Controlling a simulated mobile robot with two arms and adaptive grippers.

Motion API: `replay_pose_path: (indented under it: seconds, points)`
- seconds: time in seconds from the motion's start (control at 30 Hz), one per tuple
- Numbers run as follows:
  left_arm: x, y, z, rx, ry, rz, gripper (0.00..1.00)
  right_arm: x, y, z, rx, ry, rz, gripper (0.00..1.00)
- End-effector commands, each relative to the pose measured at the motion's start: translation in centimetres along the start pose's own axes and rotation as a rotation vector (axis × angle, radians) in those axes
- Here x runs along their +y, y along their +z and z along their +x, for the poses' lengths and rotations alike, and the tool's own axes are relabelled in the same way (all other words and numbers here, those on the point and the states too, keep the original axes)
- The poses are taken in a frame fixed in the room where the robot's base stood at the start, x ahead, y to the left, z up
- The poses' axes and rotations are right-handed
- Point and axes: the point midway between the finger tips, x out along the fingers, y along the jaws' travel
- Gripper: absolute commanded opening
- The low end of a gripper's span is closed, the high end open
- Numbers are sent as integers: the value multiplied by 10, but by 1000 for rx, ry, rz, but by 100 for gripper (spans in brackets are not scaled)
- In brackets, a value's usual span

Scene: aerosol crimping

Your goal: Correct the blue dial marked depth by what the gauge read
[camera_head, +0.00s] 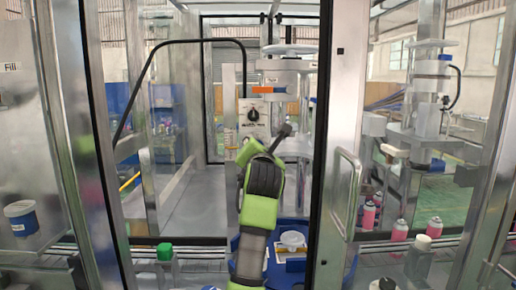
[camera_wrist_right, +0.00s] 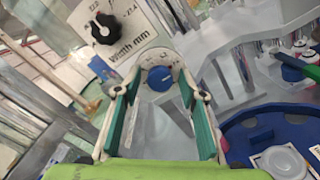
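The blue dial (camera_wrist_right: 160,78) sits on a white, numbered scale on the control panel in the right wrist view. Its depth label is not readable. My right gripper (camera_wrist_right: 159,88) is open, its two green-lined fingers on either side of the dial in the picture. I see no clear contact with it. In the head view my right arm reaches up to the panel (camera_head: 253,108) and hides the blue dial and the gripper's fingertips. My left gripper is not in view. I cannot make out a gauge or its reading.
A black dial (camera_wrist_right: 104,28) marked Width mm is just above left of the blue dial. A blue round fixture (camera_wrist_right: 240,138) with a white disc (camera_wrist_right: 284,163) lies at lower right. A door frame with a handle (camera_head: 346,195) stands right of my arm. Pink cans (camera_head: 399,230) stand further right.

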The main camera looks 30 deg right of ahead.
Motion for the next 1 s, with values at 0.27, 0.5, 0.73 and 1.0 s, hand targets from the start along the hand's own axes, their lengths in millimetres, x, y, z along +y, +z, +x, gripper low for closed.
replay_pose_path:
  seconds: [0.27,0.5,0.73,1.0]
  points:
    - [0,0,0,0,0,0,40,0,0,0,-1,0,-1,40]
    - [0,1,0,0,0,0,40,0,-1,-18,0,1,-1,40]
    - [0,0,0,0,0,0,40,0,0,-55,0,1,1,40]
    - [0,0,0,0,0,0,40,0,0,-75,0,0,-1,40]
